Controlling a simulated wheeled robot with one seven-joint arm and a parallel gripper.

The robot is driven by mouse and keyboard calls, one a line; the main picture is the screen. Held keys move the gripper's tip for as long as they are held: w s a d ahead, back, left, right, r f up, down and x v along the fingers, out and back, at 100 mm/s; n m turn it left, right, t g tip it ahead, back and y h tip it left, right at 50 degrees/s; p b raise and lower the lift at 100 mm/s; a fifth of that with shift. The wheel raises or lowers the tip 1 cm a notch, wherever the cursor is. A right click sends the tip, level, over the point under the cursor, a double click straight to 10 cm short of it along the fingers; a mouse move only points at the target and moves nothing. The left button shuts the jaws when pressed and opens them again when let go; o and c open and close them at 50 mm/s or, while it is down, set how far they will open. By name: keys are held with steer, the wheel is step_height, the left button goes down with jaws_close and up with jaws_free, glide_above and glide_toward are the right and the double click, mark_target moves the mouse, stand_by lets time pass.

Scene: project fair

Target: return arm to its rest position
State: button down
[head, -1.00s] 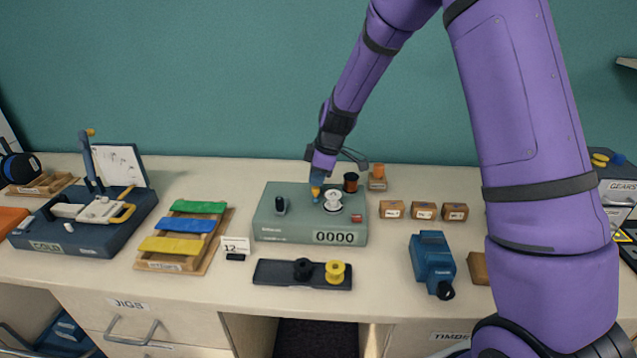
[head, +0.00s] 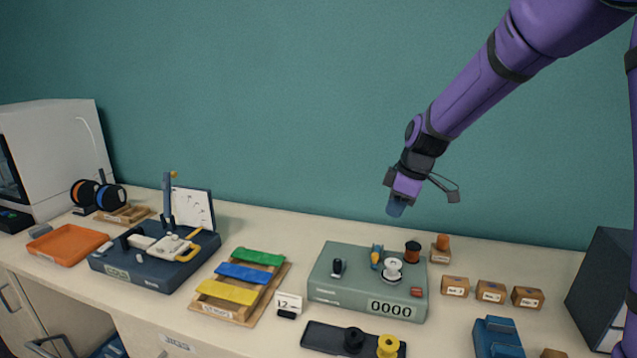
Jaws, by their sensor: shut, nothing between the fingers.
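My purple arm reaches in from the upper right in the head view. My gripper (head: 396,207) is shut and empty, pointing down in the air above the back of the grey-green counter machine (head: 340,288). It is apart from everything on the bench. The machine has a white spool (head: 392,272), a dark knob (head: 337,267), a small yellow and blue piece (head: 376,257), a red button (head: 416,292) and a display reading 0000.
A dark tray (head: 325,337) holds a black and a yellow spool in front. Small boxes (head: 491,291) stand to the right. The air above is clear.

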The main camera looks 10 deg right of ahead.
steer(key=s+d+r+m+t+h, duration=0.15)
steer(key=s+r+m, duration=0.45)
steer(key=s, duration=0.6)
steer(key=s+d+r+m+t, duration=0.1)
steer(key=s+d+r+m, duration=0.2)
steer(key=s+r, duration=0.65)
steer(key=s+d+f+m+h, duration=0.1)
steer(key=s+m, duration=0.3)
steer(key=s, duration=0.7)
steer(key=shift+s+d+f+t, duration=0.25)
steer(key=shift+d+f+t, duration=0.2)
steer(key=shift+d+f, duration=0.05)
